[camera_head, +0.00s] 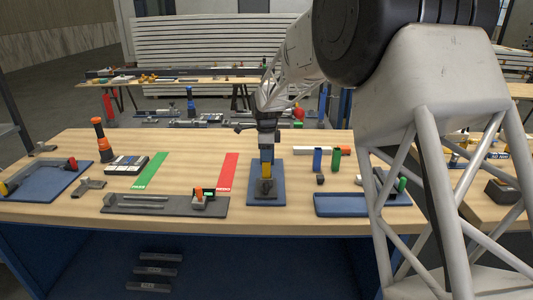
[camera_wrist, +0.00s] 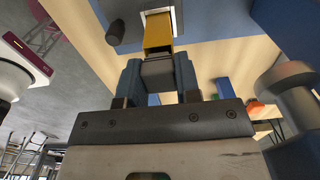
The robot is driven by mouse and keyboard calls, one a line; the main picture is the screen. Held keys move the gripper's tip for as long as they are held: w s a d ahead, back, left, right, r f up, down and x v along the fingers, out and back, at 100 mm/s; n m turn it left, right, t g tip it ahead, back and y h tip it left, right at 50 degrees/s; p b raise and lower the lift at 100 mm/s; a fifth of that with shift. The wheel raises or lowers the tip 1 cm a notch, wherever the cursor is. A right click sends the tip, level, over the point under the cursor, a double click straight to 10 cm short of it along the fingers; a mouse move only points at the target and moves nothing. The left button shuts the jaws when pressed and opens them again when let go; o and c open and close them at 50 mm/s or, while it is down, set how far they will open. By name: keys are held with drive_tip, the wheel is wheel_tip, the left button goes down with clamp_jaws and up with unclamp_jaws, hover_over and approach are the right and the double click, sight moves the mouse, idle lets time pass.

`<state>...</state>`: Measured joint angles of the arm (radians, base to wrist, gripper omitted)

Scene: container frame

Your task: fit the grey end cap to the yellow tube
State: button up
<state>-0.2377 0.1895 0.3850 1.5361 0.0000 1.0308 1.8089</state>
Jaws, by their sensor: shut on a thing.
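The yellow tube (camera_head: 267,170) stands upright in a dark holder (camera_head: 265,188) on a blue base plate (camera_head: 257,198) in the head view. In the wrist view the tube (camera_wrist: 158,33) lies straight beyond my fingertips. My gripper (camera_head: 267,147) is directly above the tube. In the wrist view my gripper (camera_wrist: 157,80) is shut on the grey end cap (camera_wrist: 157,70), with one blue-grey finger on each side. The cap lines up with the tube end and appears to meet it. I cannot tell whether it is seated on the tube.
Blue (camera_head: 317,160) and green (camera_head: 335,159) blocks and a small dark block (camera_head: 320,179) stand right of the plate. A blue tray (camera_head: 345,206) is at front right. A grey tray (camera_head: 150,207) and red strip (camera_head: 228,172) are left. The wooden bench is clear between them.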

drive_tip(key=shift+f, duration=0.5)
idle(0.4)
drive_tip(key=o, duration=1)
drive_tip(key=shift+o, duration=0.3)
drive_tip(key=o, duration=0.5)
drive_tip(key=shift+r, duration=0.15)
drive_tip(key=shift+r, duration=3.35)
drive_tip(key=shift+s+r, duration=0.1)
